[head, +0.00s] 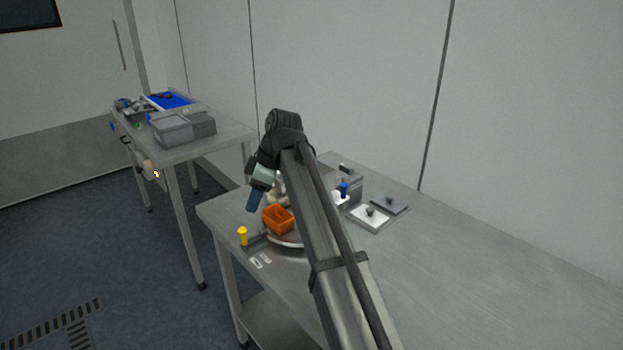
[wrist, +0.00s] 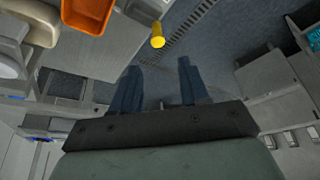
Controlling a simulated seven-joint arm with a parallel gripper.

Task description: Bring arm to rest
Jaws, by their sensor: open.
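My arm reaches from the lower right of the head view over the near steel table (head: 480,245). My gripper (head: 252,208) points down near that table's left edge, beside an orange bin (head: 279,219). In the wrist view my gripper (wrist: 160,85) shows two dark blue fingers spread apart with nothing between them. The orange bin also shows at the top left of the wrist view (wrist: 88,12). A yellow-topped post (head: 242,236) stands at the table's left corner, and it appears beyond the fingertips in the wrist view (wrist: 157,36).
A round metal plate (head: 287,240) lies under the orange bin, partly hidden by my arm. A white scale-like block (head: 369,218) and a blue-topped item (head: 344,189) stand right of my arm. A second table (head: 222,134) holds grey bins (head: 172,129). The near table's right side is clear.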

